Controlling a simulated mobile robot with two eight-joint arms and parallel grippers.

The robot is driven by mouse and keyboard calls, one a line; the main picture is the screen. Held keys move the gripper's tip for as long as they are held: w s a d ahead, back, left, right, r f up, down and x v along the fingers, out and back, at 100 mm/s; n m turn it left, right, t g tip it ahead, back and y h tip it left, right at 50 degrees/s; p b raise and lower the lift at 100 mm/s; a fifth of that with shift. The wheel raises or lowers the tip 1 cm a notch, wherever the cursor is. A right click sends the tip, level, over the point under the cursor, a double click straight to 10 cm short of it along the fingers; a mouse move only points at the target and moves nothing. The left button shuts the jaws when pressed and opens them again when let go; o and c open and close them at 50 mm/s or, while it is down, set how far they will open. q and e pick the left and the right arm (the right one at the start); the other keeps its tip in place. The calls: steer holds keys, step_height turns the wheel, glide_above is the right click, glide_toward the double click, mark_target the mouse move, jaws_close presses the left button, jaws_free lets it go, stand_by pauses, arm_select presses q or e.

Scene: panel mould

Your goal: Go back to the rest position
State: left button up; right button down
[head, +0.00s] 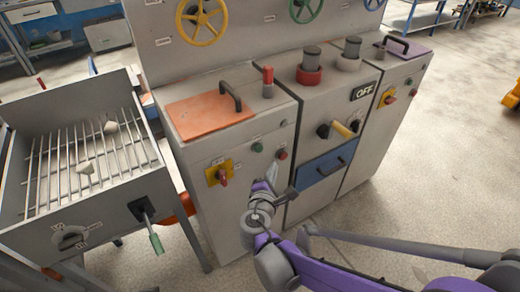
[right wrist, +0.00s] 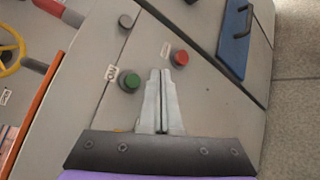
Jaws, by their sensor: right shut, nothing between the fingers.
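My right gripper (head: 272,173) is in front of the cabinet's front panel (head: 225,200), just below a green button (head: 257,147) and a red button (head: 282,154). In the right wrist view its two grey fingers (right wrist: 160,74) are shut together with nothing between them. There the green button (right wrist: 129,81) lies to the left of the fingers and the red button (right wrist: 179,57) to the right of their tips. I cannot tell whether the fingertips touch the panel. My left gripper is not in view.
An orange lid (head: 209,113) lies on the left cabinet top. A grated box (head: 70,240) with a green-handled lever (head: 155,238) stands at left. Open floor (head: 450,150) lies right.

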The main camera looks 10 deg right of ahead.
stand_by(0.6)
steer(key=s+d+f+m+g, duration=0.4)
steer(key=s+d+m+g, duration=0.3)
steer(key=s+m, duration=0.4)
steer(key=s+a+f+m+g+y, duration=0.1)
steer(key=s+a+f+m+y, duration=0.2)
steer(key=s, duration=0.5)
steer(key=s+a+f+m+g+y, duration=0.1)
steer(key=s+m+y, duration=0.2)
steer(key=s+m, duration=0.4)
arm_select(q)
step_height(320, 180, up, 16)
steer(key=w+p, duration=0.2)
steer(key=p, duration=1.2)
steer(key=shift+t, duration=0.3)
arm_select(e)
step_height(320, 180, up, 16)
steer(key=w+n, duration=0.1)
steer(key=shift+w+d+f, duration=0.15)
steer(key=shift+w+d, duration=0.05)
steer(key=shift+w, duration=0.1)
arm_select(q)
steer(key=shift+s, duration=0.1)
arm_select(e)
steer(key=shift+s, duration=0.2)
steer(key=shift+w, duration=0.1)
